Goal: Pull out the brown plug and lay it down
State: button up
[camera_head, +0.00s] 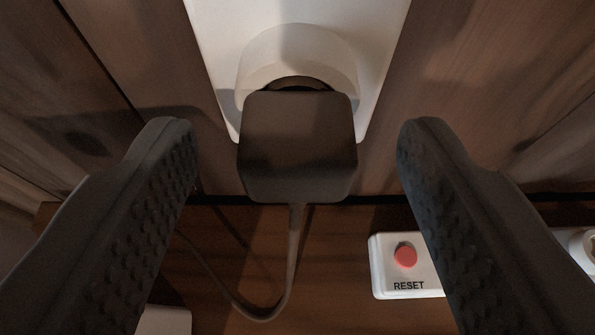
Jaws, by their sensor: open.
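The brown plug (297,147) is a dark, boxy block in the upper middle of the view. It sits at a round recess in the white socket plate (215,60) on the wooden wall. Its cord (292,250) hangs from its lower end and loops to the left below. My gripper (297,140) is open, with one dark studded finger on each side of the plug. Both fingers are apart from the plug, with a clear gap on either side.
A white box with a red button marked RESET (405,282) lies below right, partly behind the right finger. A pale object (165,320) shows at the bottom left. A brown wooden surface (335,300) spreads below the wall. Another white piece is at the right edge.

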jog(key=shift+w+f, duration=0.2)
jog(key=shift+w, duration=0.25)
jog(key=c, duration=1.1)
jog(key=shift+o, duration=0.2)
jog(key=shift+s, duration=0.45)
jog(key=shift+s, duration=0.35)
jog(key=shift+s, duration=2.2)
jog(key=shift+f, duration=0.1)
